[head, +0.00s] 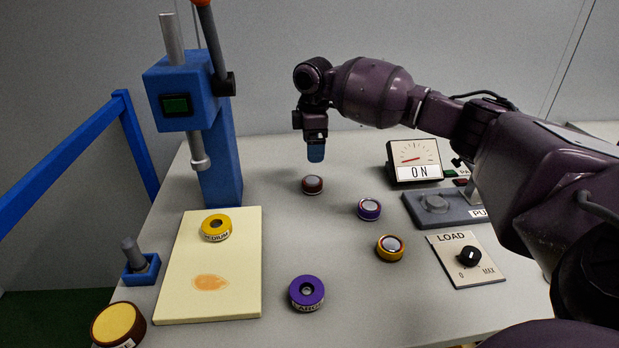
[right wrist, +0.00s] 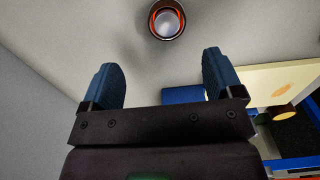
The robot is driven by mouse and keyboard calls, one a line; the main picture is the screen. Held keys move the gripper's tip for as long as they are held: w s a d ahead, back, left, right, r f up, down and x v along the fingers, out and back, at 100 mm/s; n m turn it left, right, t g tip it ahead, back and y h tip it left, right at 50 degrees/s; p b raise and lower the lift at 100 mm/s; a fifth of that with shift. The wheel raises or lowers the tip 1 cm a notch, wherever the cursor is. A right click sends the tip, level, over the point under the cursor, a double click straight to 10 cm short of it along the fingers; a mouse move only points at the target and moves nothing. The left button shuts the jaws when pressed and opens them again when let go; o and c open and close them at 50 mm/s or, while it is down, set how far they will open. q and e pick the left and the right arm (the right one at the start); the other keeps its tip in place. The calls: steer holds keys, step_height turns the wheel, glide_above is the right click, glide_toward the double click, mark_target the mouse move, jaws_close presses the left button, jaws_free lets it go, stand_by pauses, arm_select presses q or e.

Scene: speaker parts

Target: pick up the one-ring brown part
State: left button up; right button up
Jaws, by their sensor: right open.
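The small round brown part (head: 312,184) with a grey top stands upright on the table in the head view. It also shows in the right wrist view (right wrist: 167,20) at the top edge, with an orange-red ring around a grey centre. My right gripper (head: 316,153) points down just above the part and apart from it. In the right wrist view its two blue fingers (right wrist: 163,68) are spread and nothing is between them. The part lies beyond the fingertips. My left gripper is not in view.
A purple-ringed part (head: 369,208) and a yellow-ringed part (head: 389,248) stand to the right. A blue press (head: 222,150) rises at the left, near a cream board (head: 190,250) with a yellow ring (head: 215,227). A meter (head: 414,160) stands right, a purple ring (head: 306,291) in front.

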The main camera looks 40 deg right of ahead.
steer(key=shift+d+f, duration=0.1)
steer(key=shift+f, duration=0.05)
steer(key=b, duration=0.1)
glide_above(312, 181)
steer(key=f, duration=0.4)
steer(key=shift+w+d+f, duration=0.2)
steer(key=shift+d+f, duration=0.05)
steer(key=shift+d, duration=0.15)
steer(key=shift+f, duration=0.35)
steer(key=shift+a+f, duration=0.1)
steer(key=shift+f, duration=0.2)
steer(key=f, duration=0.1)
steer(key=f+b, duration=0.1)
steer(key=f, duration=0.2)
steer(key=shift+s+a+f+b, duration=0.2)
steer(key=shift+a+f+b, duration=0.05)
steer(key=shift+b, duration=0.15)
steer(key=shift+f, duration=0.1)
steer(key=shift+r, duration=0.2)
steer(key=c, duration=1.2)
steer(key=shift+r, duration=0.55)
arm_select(q)
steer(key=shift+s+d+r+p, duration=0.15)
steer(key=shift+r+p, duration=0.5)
steer(key=shift+p, duration=1.7)
arm_select(e)
steer(key=shift+r, duration=9.5)
